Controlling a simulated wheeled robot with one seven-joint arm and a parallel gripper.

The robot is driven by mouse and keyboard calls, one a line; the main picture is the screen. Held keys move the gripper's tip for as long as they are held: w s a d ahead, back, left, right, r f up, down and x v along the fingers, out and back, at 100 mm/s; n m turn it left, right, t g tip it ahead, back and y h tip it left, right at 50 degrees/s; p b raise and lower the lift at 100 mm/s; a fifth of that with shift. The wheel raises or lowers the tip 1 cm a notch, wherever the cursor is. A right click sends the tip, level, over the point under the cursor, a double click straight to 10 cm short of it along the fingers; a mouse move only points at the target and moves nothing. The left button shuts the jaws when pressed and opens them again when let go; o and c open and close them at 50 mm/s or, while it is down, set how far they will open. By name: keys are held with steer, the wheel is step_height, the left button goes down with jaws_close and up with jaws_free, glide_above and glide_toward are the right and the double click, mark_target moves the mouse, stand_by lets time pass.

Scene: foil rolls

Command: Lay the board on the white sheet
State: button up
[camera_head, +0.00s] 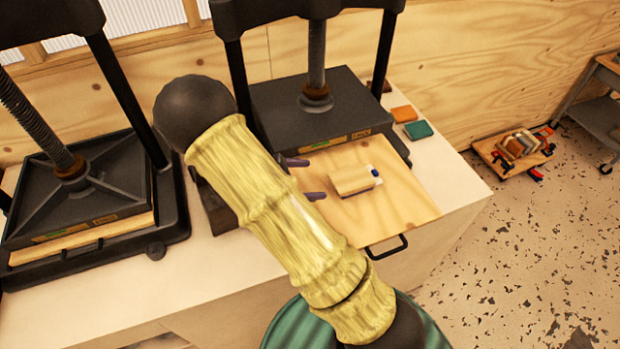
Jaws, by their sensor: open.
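A small light wooden board (352,180) lies on the plywood bed (400,208) that sticks out from the right-hand press. A small white piece (372,179), perhaps the white sheet, shows at the board's right edge, with a blue spot beside it. Whether it runs under the board I cannot tell. My gripper (307,179) is open, with two purple fingertips just left of the board. They appear apart from it, with nothing between them. My arm hides the rest of the gripper.
The right press's black plate (310,105) stands just behind the bed. Another press (80,195) stands at the left. Orange (404,114) and green (418,130) blocks lie right of the press. A black handle (388,246) is at the bed's front edge.

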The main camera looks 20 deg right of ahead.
steer(key=s+a+r+m+t+y, duration=0.2)
steer(key=s+r+m+y, duration=0.6)
steer(key=m, duration=1)
steer(key=s+y, duration=0.4)
steer(key=y, duration=0.1)
steer(key=shift+a+r+y, duration=0.15)
steer(key=shift+r+y, duration=0.15)
